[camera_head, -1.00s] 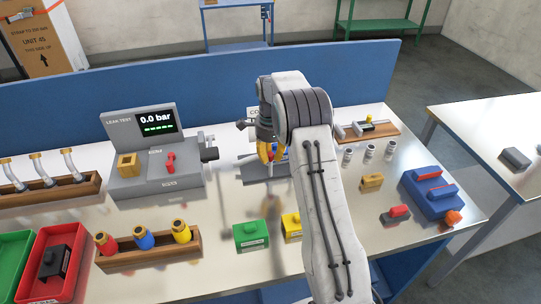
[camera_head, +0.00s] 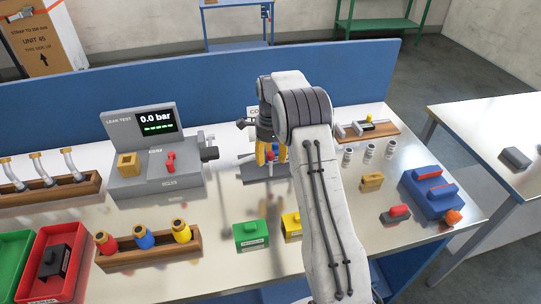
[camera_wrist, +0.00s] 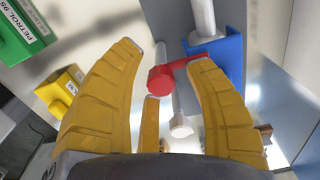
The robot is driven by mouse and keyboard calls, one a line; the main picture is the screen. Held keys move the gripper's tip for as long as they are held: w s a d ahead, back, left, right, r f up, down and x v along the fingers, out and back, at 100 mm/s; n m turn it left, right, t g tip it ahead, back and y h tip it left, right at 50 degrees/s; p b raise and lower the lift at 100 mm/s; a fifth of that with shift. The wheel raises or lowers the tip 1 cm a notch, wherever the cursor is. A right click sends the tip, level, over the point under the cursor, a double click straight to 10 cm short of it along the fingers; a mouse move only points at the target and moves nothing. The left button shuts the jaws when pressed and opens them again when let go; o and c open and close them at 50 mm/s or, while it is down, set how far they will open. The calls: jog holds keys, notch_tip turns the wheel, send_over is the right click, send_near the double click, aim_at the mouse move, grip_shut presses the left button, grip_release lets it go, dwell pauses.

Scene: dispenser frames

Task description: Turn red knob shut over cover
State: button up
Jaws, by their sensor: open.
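The red knob (camera_wrist: 161,79) shows in the wrist view between the fingertips of my open gripper (camera_wrist: 165,60), near the right finger. A red bar runs from it towards a blue block (camera_wrist: 222,50) with an upright grey pipe. A pale round-ended rod (camera_wrist: 181,128) lies just below the knob, between the fingers. I cannot tell whether a finger touches the knob. In the head view my gripper (camera_head: 270,153) points down over a grey stand (camera_head: 255,177) at the back middle of the bench. The gripper and arm hide most of that fixture. I cannot identify a cover.
A green block (camera_head: 251,235) and a yellow block (camera_head: 291,225) stand in front of the stand. A leak-test unit (camera_head: 155,180) is to its left. Small grey cylinders (camera_head: 368,150) and a blue holder (camera_head: 432,190) are to the right. A blue panel (camera_head: 200,85) runs behind.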

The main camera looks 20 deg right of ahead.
aim_at(270, 154)
notch_tip(270, 154, up, 12)
dwell(0.8)
dwell(0.5)
